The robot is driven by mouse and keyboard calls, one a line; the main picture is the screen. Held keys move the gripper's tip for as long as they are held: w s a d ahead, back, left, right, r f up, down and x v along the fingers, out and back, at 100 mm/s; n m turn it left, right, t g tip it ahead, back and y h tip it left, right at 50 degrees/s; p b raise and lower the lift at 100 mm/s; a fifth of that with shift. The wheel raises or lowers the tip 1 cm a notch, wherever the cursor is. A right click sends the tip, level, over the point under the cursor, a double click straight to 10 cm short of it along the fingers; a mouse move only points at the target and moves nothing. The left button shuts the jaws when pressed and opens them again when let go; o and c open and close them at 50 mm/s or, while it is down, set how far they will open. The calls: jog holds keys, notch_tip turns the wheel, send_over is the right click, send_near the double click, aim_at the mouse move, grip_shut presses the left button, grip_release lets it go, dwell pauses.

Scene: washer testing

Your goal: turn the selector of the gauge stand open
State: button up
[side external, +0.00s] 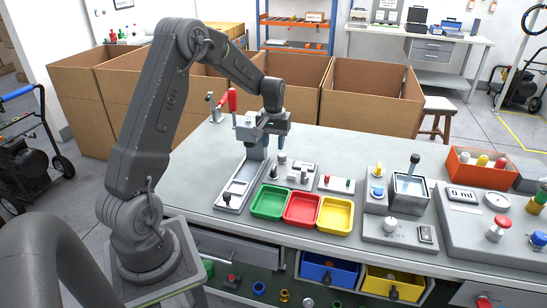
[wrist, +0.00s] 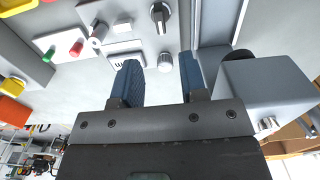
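My gripper (side external: 274,130) is above the bench, beside the stand's head. In the wrist view my gripper (wrist: 160,82) has its two blue fingers apart with nothing held between them.
A grey block with a black cap (wrist: 236,85) is close right of the fingers. A silver knob (wrist: 165,62) shows between them. Green (side external: 270,203), red (side external: 304,209) and yellow (side external: 335,215) trays stand right of the base. A red-handled clamp (side external: 232,99) is behind.

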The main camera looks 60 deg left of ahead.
jog(key=shift+r, duration=1.8)
jog(key=shift+d+r, duration=0.1)
jog(key=s+d+r+m+t, duration=0.1)
jog(key=s+d+r+m, duration=0.1)
jog(key=d+r, duration=0.65)
jog(key=s+d+r+m+t, duration=0.2)
jog(key=s+d+m, duration=0.1)
jog(key=s+d, duration=0.6)
jog(key=s+d+r+m+t, duration=0.2)
jog(key=s+d+r+m, duration=0.1)
jog(key=s+d, duration=0.6)
jog(key=shift+s+d+m+t, duration=0.25)
jog(key=shift+s+m+t, duration=0.05)
jog(key=shift+s+m, duration=0.3)
